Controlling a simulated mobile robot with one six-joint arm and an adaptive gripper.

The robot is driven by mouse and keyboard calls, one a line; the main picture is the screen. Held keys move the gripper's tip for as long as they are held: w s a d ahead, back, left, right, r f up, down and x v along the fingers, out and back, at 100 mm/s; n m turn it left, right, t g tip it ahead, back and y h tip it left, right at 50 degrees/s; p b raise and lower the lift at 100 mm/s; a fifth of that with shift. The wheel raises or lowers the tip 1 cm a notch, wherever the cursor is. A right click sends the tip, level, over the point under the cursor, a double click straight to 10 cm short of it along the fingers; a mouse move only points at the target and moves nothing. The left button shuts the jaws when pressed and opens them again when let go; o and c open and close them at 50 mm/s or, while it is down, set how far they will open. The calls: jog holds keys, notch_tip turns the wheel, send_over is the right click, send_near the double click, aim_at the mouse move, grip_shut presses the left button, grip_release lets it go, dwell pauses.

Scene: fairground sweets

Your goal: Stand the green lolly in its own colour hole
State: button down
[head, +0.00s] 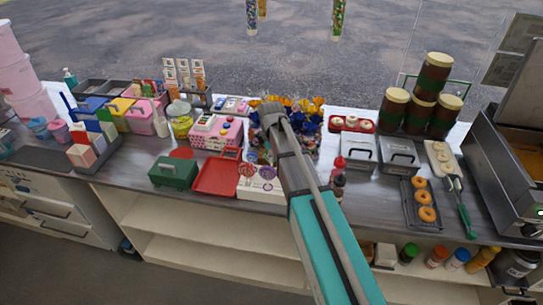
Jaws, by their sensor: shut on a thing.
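A white lolly stand (261,190) stands near the counter's front edge, left of my arm. A purple lolly (246,170) and a pinkish-red lolly (268,172) show at it. Its right end is close to my arm, and its holes are too small to make out. I cannot pick out the green lolly. My teal and grey arm reaches from the bottom across the counter, its far end above the colourful sweets. My gripper and anything in it are hidden behind the arm.
A red tray (217,176) and a green box (173,171) lie left of the stand. Stacked jars (430,78) stand at the back right. Decorated tubes (339,18) show at the top.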

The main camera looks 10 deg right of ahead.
jog(key=shift+f, duration=0.4)
jog(key=c, duration=0.5)
grip_release()
jog(key=o, duration=0.5)
jog(key=shift+r, duration=0.15)
notch_tip(320, 180, up, 9)
jog(key=p, duration=0.8)
jog(key=shift+p, duration=0.3)
